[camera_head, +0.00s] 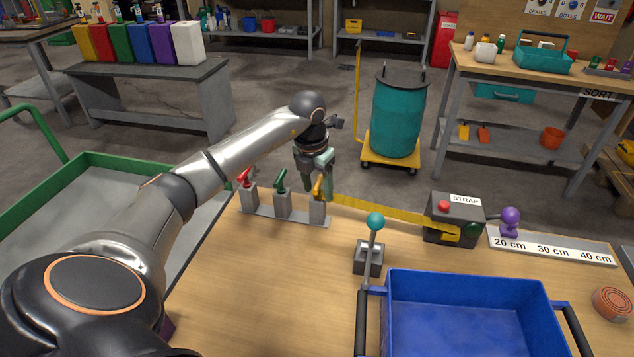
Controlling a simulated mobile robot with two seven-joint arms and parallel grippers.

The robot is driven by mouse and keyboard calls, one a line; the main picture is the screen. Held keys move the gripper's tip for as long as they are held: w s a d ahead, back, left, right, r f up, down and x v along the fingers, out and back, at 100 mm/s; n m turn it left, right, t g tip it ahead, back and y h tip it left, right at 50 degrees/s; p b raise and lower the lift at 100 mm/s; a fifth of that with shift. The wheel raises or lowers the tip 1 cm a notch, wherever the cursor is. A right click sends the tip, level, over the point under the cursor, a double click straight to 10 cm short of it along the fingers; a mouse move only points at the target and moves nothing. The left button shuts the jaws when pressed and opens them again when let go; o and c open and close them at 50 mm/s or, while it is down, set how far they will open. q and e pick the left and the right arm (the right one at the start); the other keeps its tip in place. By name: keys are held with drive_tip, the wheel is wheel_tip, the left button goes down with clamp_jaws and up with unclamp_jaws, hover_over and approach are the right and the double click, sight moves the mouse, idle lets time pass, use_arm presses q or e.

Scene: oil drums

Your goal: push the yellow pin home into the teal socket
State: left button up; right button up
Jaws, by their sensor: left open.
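My left gripper (316,184) is open, pointing down at the third of three grey blocks at the back edge of the wooden bench. A small yellow handle (318,190) on that block (317,212) shows at the fingertips; I cannot tell whether they touch it. I cannot tell whether this handle is the yellow pin. No teal socket can be made out; teal shows on a ball-topped lever (375,221) and on a drum (398,115) on a yellow trolley. My right gripper is not in view.
A red handle (244,178) and a green handle (281,180) stand left of the gripper. A yellow strap (385,212) runs to the dark STRAP box (440,222). A blue tray (465,283) fills the front right. The bench's left front is clear.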

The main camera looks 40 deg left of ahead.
use_arm(q)
drive_tip(key=shift+c, duration=0.3)
clamp_jaws()
idle(0.3)
